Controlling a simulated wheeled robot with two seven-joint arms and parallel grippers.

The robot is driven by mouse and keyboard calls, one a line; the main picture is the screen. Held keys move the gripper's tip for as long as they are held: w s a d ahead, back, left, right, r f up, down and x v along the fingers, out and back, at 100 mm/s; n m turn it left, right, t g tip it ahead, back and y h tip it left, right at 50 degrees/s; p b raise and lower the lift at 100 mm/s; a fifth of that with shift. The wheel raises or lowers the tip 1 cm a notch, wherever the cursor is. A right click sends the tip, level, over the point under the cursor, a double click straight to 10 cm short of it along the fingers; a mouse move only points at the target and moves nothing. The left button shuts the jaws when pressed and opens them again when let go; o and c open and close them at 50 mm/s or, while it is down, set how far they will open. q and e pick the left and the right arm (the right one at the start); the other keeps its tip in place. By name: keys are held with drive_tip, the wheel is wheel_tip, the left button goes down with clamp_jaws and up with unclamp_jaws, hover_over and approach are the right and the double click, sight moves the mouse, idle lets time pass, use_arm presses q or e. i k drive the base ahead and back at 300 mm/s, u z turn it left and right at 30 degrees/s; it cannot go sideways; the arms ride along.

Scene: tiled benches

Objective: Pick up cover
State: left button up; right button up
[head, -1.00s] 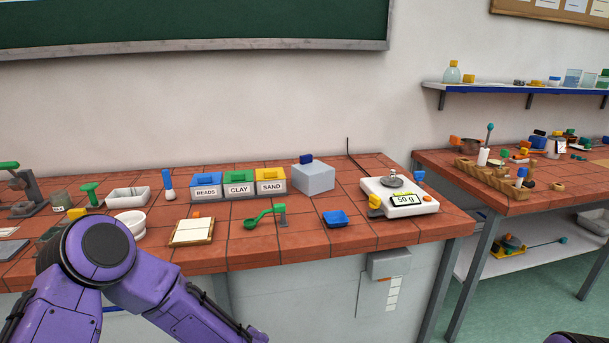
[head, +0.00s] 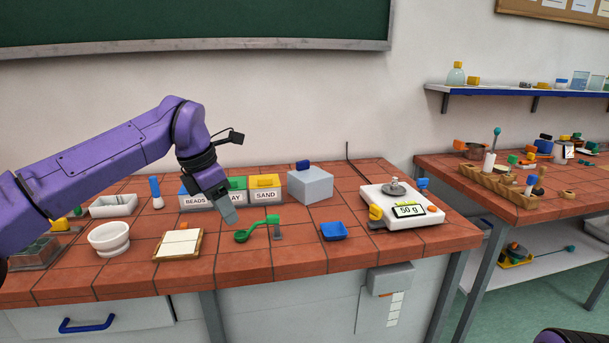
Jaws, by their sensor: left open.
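A pale grey box-shaped cover (head: 311,187) with a blue knob (head: 303,164) on top stands towards the back of the tiled bench, right of the SAND bin. My left gripper (head: 228,214) is open and points down over the bench, left of the cover and apart from it. It hides part of the BEADS bin (head: 193,203) and the CLAY bin (head: 238,198). Nothing shows in its jaws. My right gripper is out of view; only a purple part of mine shows at the bottom right edge.
The SAND bin (head: 266,193) has a yellow lid. A white mortar (head: 109,238) stands at left.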

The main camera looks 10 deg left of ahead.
sight(310, 185)
drive_tip(key=z, duration=0.05)
drive_tip(key=i, duration=1.75)
